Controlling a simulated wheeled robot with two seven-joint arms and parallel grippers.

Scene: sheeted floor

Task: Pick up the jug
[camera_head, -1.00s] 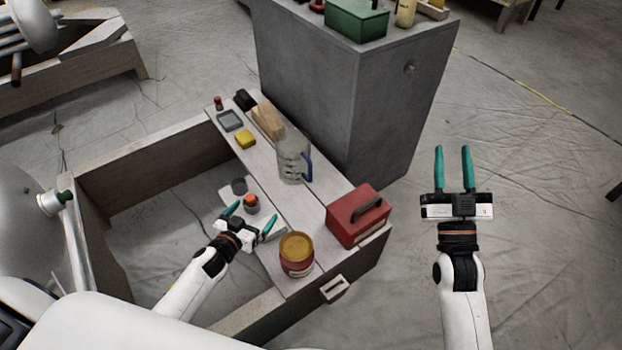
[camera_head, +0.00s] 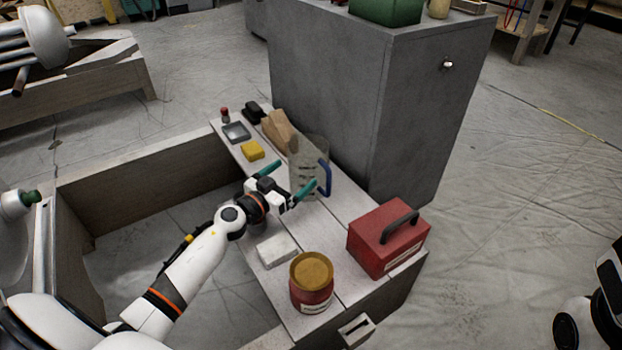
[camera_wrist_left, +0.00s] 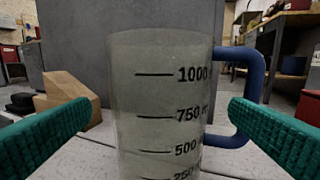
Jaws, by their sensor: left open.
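The jug (camera_head: 309,168) is a clear, upright measuring jug with black volume marks and a blue handle on its right. It stands on the wooden bench top. In the left wrist view the jug (camera_wrist_left: 158,100) fills the middle, with its handle (camera_wrist_left: 252,95) at the right. My left gripper (camera_head: 292,177) is open in front of the jug, its teal fingertips pointing at it. In the wrist view the fingers sit on either side of the jug's outline, the right one overlapping the lower handle. I cannot tell whether they touch. My right gripper is out of view; part of its arm shows at the lower right.
A red toolbox (camera_head: 382,244) and a red tin with a yellow lid (camera_head: 311,280) stand nearer on the bench. A yellow block (camera_head: 252,150), grey tray (camera_head: 236,132) and wooden block (camera_head: 278,130) lie beyond. A grey cabinet (camera_head: 325,95) stands behind the jug.

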